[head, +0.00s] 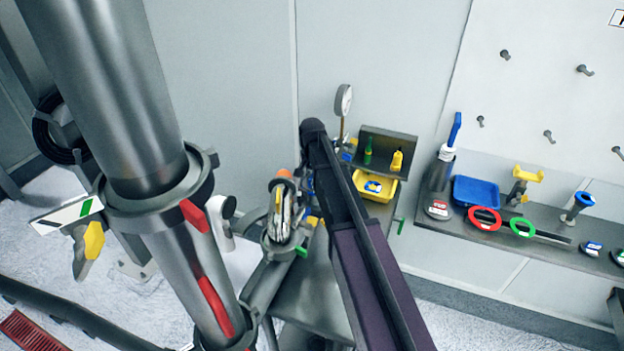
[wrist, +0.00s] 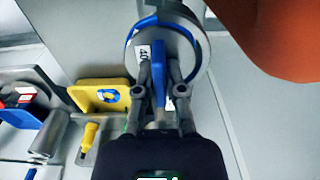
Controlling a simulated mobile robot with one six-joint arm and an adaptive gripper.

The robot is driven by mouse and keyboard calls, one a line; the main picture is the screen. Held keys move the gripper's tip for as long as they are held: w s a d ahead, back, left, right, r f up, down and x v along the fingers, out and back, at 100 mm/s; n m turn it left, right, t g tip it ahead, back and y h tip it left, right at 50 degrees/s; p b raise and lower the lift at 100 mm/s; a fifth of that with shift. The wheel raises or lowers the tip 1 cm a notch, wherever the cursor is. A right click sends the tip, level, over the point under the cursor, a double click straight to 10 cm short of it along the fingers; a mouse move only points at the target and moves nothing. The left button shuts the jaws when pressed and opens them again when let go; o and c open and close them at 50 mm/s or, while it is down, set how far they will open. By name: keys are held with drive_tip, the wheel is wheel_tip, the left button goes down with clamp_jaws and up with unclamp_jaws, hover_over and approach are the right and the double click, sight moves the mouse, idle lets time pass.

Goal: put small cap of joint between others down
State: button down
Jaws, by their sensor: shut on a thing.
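In the wrist view my gripper (wrist: 164,78) is shut on the blue handle of a round grey cap (wrist: 182,50) with a blue rim and a white label. The cap's face is toward the camera, and the two fingers press on either side of the handle. In the head view my dark arm hides most of the gripper and the cap. A metal pipe joint (head: 280,212) stands left of my arm there, with a small orange piece at its top. Whether the cap touches anything cannot be told.
A yellow tray (head: 374,197) with a blue ring lies right of my arm, also in the wrist view (wrist: 90,97). A yellow bottle (head: 397,161) stands behind it. A large orange surface (wrist: 275,35) is close at upper right. A shelf (head: 510,238) holds tools.

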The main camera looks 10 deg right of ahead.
sight(312, 176)
drive_tip(key=shift+f+b, duration=0.35)
drive_tip(key=shift+f, duration=0.05)
drive_tip(key=c, duration=0.7)
unclamp_jaws()
drive_tip(key=shift+r, duration=0.2)
wheel_tip(312, 176, up, 12)
drive_tip(key=p, duration=1.3)
drive_tip(key=shift+r, duration=0.25)
drive_tip(key=shift+s, duration=0.1)
drive_tip(key=s+n, duration=0.2)
drive_tip(key=s, duration=0.6)
drive_tip(key=s+n, duration=0.2)
drive_tip(key=s, duration=0.6)
drive_tip(key=s+n, duration=0.2)
drive_tip(key=s, duration=0.6)
drive_tip(key=shift+s+n, duration=0.1)
drive_tip(key=shift+n, duration=0.3)
